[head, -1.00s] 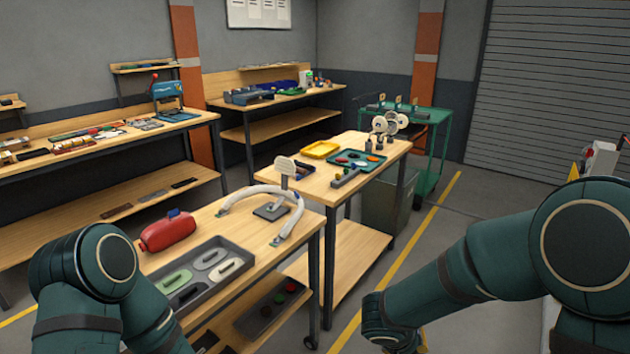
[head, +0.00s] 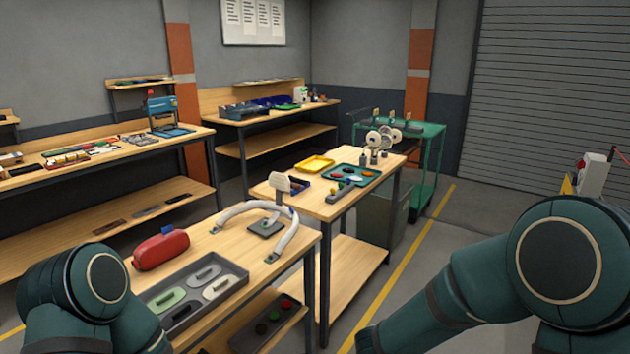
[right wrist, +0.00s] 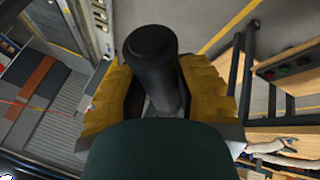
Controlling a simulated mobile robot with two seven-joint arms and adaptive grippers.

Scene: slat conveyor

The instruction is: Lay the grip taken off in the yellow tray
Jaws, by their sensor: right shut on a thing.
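The yellow tray (head: 314,164) lies on the far part of the middle wooden table and looks empty. A dark cylindrical grip (right wrist: 151,50) shows in the right wrist view. My right gripper (right wrist: 153,85), with yellow finger pads, is shut on this grip, one finger on each side. The grip's far end points away from the wrist, over the floor. In the head view my right arm comes in from the right, but its gripper is out of frame. My left arm shows at the lower left; its gripper is not in view.
A green tray (head: 340,176) with small coloured parts lies right of the yellow tray. A curved white tube fixture (head: 284,237), a red case (head: 161,248) and a grey tray (head: 240,289) occupy the near table.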

